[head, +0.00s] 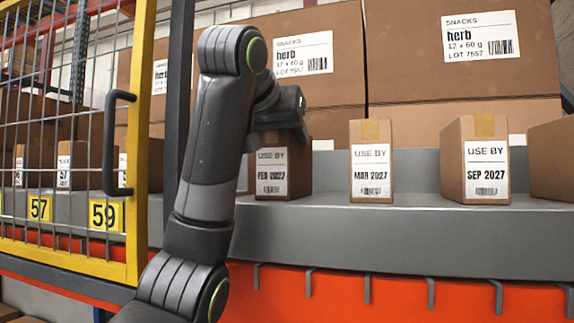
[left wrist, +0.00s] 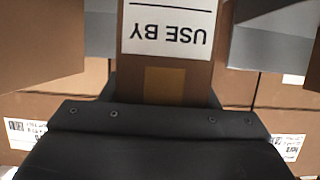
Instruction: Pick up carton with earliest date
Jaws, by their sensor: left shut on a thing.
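Three small brown cartons with white date labels stand in a row on the grey shelf (head: 400,235). The left one, the FEB 2027 carton (head: 299,170), is under my left gripper (head: 279,132). The middle one is the MAR 2027 carton (head: 371,135). The right one is the SEP 2027 carton (head: 485,130). My left gripper is shut on the FEB 2027 carton from above; its fingers are mostly hidden in the head view. In the left wrist view this carton (left wrist: 180,88) sits between the jaws, its USE BY label upside down. My right gripper is not in view.
Large herb snack boxes (head: 420,85) stand behind the row. Another carton (head: 553,160) is cut off at the right edge. A yellow-framed mesh gate (head: 136,150) with a black handle stands at the left, close to my left arm.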

